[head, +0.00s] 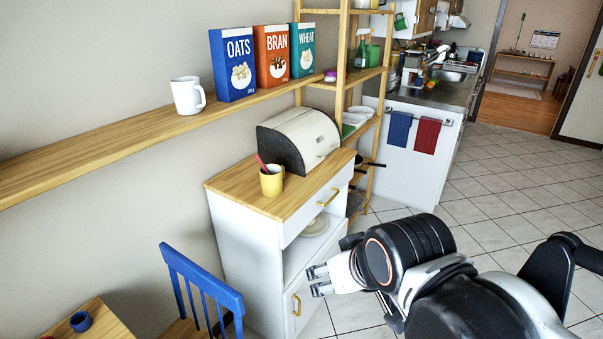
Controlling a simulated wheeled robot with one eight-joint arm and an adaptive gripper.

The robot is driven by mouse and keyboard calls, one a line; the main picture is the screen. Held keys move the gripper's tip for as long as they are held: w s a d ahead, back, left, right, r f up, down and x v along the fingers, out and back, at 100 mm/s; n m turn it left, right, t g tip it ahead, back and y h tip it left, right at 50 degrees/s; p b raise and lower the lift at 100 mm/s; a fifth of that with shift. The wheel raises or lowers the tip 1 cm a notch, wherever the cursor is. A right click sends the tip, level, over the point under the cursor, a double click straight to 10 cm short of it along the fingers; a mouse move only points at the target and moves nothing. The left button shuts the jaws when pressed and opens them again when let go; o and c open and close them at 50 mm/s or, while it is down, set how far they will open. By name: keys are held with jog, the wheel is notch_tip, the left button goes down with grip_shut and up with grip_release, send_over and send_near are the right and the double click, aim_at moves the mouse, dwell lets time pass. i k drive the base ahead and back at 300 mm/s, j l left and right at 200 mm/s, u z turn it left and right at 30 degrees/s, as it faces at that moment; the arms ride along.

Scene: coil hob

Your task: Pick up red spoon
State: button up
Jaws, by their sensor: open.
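A red utensil handle, likely the red spoon (261,162), sticks up and leans left out of a yellow mug (271,182). Its lower end is hidden inside the mug. My gripper (316,281) is open and empty. It is in front of the cabinet, lower than the top and to the right of the mug, apart from the spoon.
A bread box (299,139) stands behind the mug on the same top. A wall shelf (100,136) above holds a white mug (187,95) and several cereal boxes (232,64). A blue chair (205,290) stands at the lower left. Tiled floor (500,210) is free at right.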

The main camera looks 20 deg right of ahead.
aim_at(259, 160)
jog(key=u, duration=2.4)
jog(key=z, duration=2.4)
jog(key=i+j+z, duration=0.25)
jog(key=i+j, duration=0.4)
jog(key=i, duration=0.15)
